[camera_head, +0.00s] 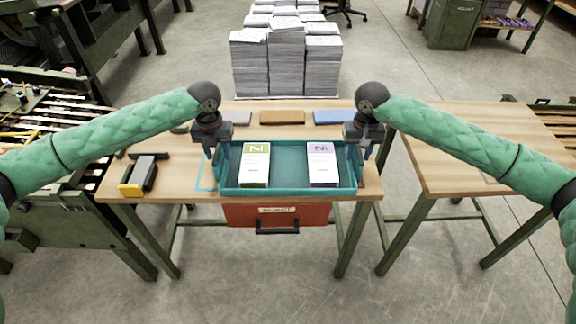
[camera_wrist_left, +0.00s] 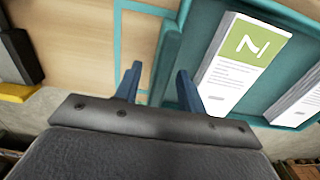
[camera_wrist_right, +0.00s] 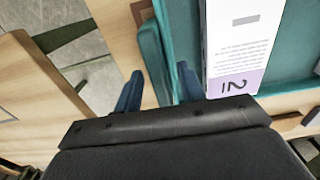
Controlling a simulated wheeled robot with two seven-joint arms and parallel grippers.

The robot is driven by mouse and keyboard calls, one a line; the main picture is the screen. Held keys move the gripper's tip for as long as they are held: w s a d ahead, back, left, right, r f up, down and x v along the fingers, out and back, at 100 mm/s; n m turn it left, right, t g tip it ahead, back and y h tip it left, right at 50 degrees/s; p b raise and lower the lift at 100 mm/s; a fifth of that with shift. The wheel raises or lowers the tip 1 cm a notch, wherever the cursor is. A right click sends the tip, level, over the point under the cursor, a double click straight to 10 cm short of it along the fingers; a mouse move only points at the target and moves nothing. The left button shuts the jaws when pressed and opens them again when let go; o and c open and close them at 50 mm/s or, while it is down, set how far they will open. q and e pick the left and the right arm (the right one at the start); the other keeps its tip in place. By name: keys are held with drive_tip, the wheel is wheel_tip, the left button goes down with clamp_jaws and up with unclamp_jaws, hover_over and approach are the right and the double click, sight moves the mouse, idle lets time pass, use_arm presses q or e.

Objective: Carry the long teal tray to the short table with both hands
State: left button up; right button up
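The long teal tray (camera_head: 290,192) sits near the front edge of the wooden table (camera_head: 345,188). It holds a green-labelled paper stack (camera_head: 255,165) and a purple-labelled paper stack (camera_head: 322,164). My left gripper (camera_head: 216,154) is at the tray's left end. In the left wrist view its fingers (camera_wrist_left: 158,72) are apart, with the tray's end wall (camera_wrist_left: 168,55) between them. My right gripper (camera_head: 362,150) is at the right end. In the right wrist view its fingers (camera_wrist_right: 159,70) are apart on either side of the end wall (camera_wrist_right: 151,50). A second wooden table (camera_head: 470,150) stands to the right.
A teal outline (camera_head: 206,176) is on the table left of the tray. A black-and-yellow tool (camera_head: 140,175) lies further left. Blue and brown flat pads lie behind the tray. A red drawer unit (camera_head: 276,214) hangs below. A narrow gap separates the tables.

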use_arm(q)
drive_tip(key=shift+f, duration=0.75)
use_arm(e)
drive_tip(key=shift+f, duration=0.75)
use_arm(q)
clamp_jaws()
use_arm(e)
clamp_jaws()
use_arm(q)
drive_tip(key=shift+r, duration=0.1)
use_arm(e)
drive_tip(key=shift+d, duration=0.1)
